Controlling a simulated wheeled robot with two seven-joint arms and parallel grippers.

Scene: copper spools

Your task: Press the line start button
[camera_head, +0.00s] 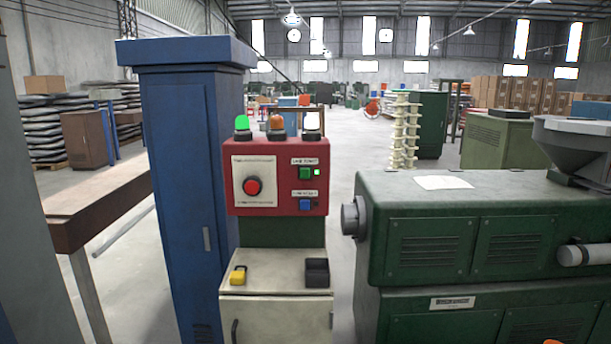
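A large round red button (253,186) is on a pale plate at the panel's left.
Green, orange and white lamps (277,126) top the panel. A cream cabinet below (275,315) carries a yellow object (238,275) and a black box (317,273). A blue cabinet (185,180) stands left, a green machine (480,240) right. A brown table (95,200) is far left.

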